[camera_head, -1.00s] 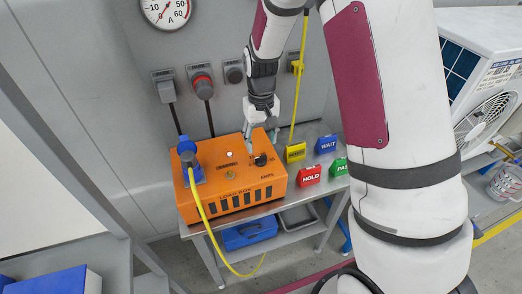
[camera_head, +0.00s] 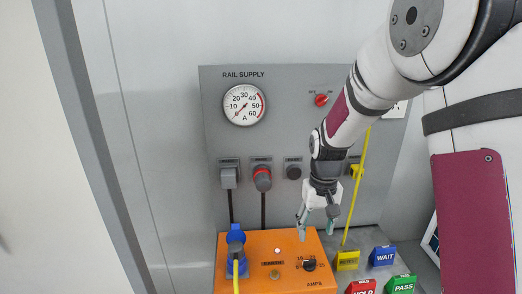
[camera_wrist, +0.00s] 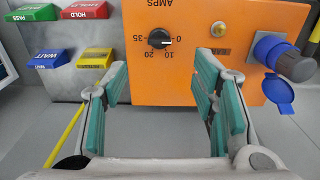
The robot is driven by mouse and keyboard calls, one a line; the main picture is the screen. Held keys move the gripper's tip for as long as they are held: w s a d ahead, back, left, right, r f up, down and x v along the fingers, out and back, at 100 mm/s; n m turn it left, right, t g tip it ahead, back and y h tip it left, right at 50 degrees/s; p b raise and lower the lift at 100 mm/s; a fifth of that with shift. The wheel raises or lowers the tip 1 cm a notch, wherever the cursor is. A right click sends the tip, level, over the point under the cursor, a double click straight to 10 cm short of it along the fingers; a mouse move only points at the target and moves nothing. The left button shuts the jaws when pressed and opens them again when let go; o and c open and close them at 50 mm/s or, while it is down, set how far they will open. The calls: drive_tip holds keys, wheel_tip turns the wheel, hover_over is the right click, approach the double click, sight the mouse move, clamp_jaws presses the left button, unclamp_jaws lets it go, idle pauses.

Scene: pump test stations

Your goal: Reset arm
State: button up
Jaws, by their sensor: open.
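My gripper (camera_head: 316,224) is open and empty in the head view, above the orange load box (camera_head: 256,245) and in front of the grey supply panel. In the wrist view my gripper (camera_wrist: 160,105) has its teal-padded fingers spread apart. The load box (camera_wrist: 190,75) lies beyond them, with its black dial (camera_wrist: 159,39) marked AMPS in the space between the fingers, not touched. The dial also shows in the head view (camera_head: 309,264).
A RAIL SUPPLY panel (camera_head: 215,110) carries a gauge (camera_head: 244,104), a red switch (camera_head: 321,100) and several sockets. A blue plug (camera_head: 236,245) with a yellow cable stands on the box. Coloured signs, such as WAIT (camera_head: 384,256) and PASS (camera_head: 401,284), stand to the right.

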drive_tip(key=s+r+t, duration=0.3)
drive_tip(key=s+r, duration=0.8)
drive_tip(key=r, duration=0.4)
drive_tip(key=s+r+t, duration=0.2)
drive_tip(key=s+r, duration=0.3)
drive_tip(key=s, duration=0.8)
drive_tip(key=shift+s, duration=0.2)
drive_tip(key=shift+r, duration=0.1)
